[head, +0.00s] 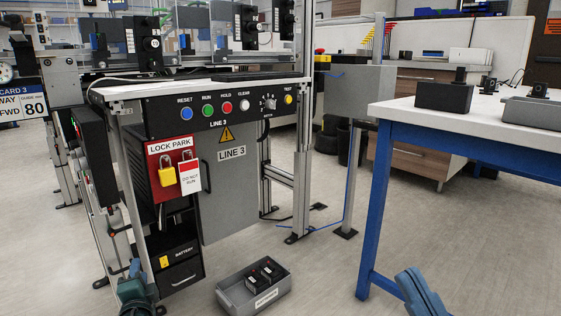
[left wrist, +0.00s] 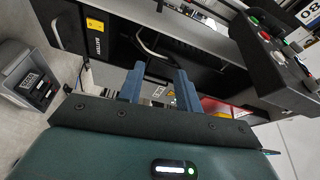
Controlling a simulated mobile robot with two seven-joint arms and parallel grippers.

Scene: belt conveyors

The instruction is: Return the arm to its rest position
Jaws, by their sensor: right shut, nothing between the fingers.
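My left gripper (head: 130,268) is low at the left of the head view, in front of the Line 3 cabinet and beside its battery drawer. In the left wrist view its two blue fingers (left wrist: 159,82) stand apart with nothing held between them. My right gripper (head: 420,290) shows only at the bottom edge of the head view, right of the grey bin. Its blue fingers are together and nothing is in them. Most of both arms is out of the frame.
The cabinet's control panel (head: 237,131) has several buttons; a yellow padlock (head: 167,176) and a red-white tag (head: 190,178) hang below. A grey bin (head: 230,297) with black batteries (head: 261,276) is on the floor. A blue-legged table (head: 377,195) stands right.

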